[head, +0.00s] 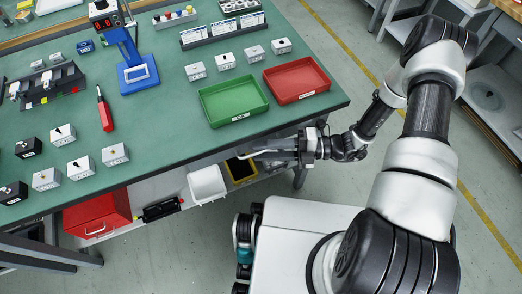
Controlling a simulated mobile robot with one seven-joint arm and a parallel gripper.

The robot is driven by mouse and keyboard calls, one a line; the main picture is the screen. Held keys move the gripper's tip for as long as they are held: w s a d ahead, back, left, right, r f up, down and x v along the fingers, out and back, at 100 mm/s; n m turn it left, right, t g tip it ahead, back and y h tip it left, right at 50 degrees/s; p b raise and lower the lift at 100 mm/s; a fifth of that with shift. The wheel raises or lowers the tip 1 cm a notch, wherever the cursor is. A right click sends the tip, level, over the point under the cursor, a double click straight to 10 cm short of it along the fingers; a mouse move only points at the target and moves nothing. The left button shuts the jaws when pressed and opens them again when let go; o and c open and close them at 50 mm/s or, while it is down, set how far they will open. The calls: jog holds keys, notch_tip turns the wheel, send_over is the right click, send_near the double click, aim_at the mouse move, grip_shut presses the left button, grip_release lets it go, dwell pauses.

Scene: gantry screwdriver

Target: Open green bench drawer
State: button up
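The green-topped workbench (170,115) fills the left and middle of the head view. No green drawer front is visible; the bench top hides most of what lies beneath. My gripper (250,155) is at the bench's front edge, right of the red unit and below the green tray. A pale curved piece shows at its tip; whether this is a finger or a handle is unclear. The finger opening cannot be made out.
A green tray (233,101) and a red tray (297,80) lie on the bench near its right corner. A white bin (207,184) and a yellow-rimmed black bin (241,171) sit below the front edge.

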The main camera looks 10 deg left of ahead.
jog(key=shift+a, duration=0.45)
jog(key=shift+c, duration=0.3)
grip_shut()
jog(key=shift+s, duration=0.1)
jog(key=s+d, duration=0.8)
jog(key=s, duration=0.5)
jog(key=s+d+p, duration=0.1)
jog(key=s+d, duration=0.7)
jog(key=s, duration=0.5)
jog(key=shift+o, duration=0.3)
grip_release()
